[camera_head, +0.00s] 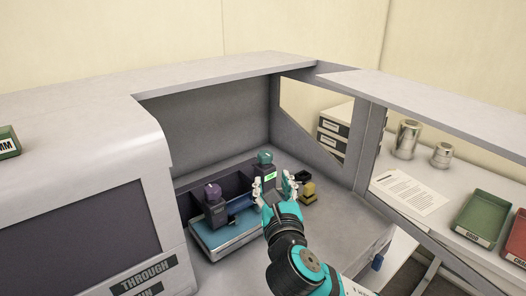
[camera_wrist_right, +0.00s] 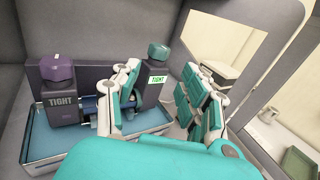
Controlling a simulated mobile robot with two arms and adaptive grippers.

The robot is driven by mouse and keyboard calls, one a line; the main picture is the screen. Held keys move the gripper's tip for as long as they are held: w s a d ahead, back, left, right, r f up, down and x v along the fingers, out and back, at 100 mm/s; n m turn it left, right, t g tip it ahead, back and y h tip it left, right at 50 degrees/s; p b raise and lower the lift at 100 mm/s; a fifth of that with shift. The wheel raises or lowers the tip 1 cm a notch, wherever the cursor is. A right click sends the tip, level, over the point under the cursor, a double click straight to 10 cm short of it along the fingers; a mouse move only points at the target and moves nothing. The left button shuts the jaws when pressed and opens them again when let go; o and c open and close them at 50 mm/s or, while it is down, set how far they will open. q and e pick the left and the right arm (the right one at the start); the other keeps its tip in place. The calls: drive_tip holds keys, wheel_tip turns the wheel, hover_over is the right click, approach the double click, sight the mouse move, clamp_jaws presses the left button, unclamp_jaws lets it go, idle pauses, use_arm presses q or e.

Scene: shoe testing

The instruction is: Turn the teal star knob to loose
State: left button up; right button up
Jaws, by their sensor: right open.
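The teal star knob (camera_head: 265,157) tops a dark post at the back right of the fixture. It also shows in the right wrist view (camera_wrist_right: 160,53), above a label reading TIGHT (camera_wrist_right: 158,79). My right gripper (camera_head: 274,184) is open, in front of that post. In the right wrist view its fingers (camera_wrist_right: 161,70) spread to either side of the knob, with the knob beyond them. I see no contact. A purple knob (camera_head: 213,190) tops another post at the left, whose label (camera_wrist_right: 62,102) also reads TIGHT. My left gripper is not in view.
The posts stand by a blue tray (camera_head: 222,241) inside a grey enclosure. A yellow object (camera_head: 308,189) and a black one (camera_head: 303,175) sit right of my gripper. A grey frame post (camera_head: 364,145) stands further right, before a counter with cans (camera_head: 407,139) and a green tray (camera_head: 480,216).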

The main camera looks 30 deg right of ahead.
sight(267, 158)
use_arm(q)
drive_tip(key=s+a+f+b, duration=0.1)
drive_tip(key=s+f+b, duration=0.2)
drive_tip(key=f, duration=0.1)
use_arm(e)
drive_tip(key=p+x, duration=0.4)
drive_tip(key=x, duration=0.7)
drive_tip(key=shift+w+d+r, duration=0.1)
drive_tip(key=shift+w+d, duration=0.1)
drive_tip(key=p+x, duration=0.1)
drive_tip(key=x, duration=0.2)
drive_tip(key=shift+w+d, duration=0.1)
drive_tip(key=shift+w, duration=0.3)
drive_tip(key=shift+w+d, duration=0.25)
drive_tip(key=shift+w, duration=0.2)
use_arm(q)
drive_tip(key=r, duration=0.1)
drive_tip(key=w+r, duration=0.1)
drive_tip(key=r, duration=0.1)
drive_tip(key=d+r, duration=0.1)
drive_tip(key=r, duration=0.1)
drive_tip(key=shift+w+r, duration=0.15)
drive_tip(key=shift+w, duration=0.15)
